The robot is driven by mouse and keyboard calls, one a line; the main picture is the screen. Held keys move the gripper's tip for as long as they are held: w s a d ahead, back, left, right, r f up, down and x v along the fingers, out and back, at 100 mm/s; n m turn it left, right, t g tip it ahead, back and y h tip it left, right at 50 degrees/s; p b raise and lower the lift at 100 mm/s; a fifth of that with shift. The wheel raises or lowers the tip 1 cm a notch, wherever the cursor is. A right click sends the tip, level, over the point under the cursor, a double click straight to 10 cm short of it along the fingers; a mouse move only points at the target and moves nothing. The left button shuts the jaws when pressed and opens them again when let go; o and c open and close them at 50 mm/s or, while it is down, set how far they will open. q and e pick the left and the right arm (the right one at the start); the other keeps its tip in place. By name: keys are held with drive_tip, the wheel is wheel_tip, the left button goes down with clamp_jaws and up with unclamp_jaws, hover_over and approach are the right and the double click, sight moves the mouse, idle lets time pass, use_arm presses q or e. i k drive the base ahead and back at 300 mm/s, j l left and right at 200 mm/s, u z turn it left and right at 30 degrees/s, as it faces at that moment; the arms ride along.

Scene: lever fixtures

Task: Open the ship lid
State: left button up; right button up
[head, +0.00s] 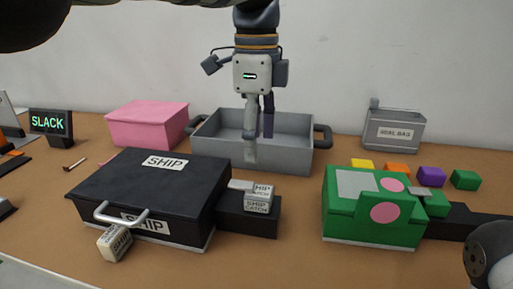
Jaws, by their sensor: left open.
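The black ship box has its lid (150,185) lying flat and closed, with a "SHIP" label on top and another on the front. A silver bar handle (122,215) sits at its front edge. A pale tag block (115,243) with lettering is below the handle. At the box's right side, a "SHIP CATCH" block (258,199) sits on a low black base. My left gripper (259,146) points down, open, in front of or over the grey tray, behind the catch and apart from the lid. My right gripper is not in view.
A grey tray (297,157) with side handles stands behind the ship box. A pink box (147,123) is at back left, beside a "SLACK" sign (50,123). A green box (350,220) is at right, with several coloured cubes behind it. A grey "SEAL BAG" bin (394,133) stands farther back.

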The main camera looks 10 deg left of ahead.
sight(182, 185)
drive_tip(key=k, duration=1)
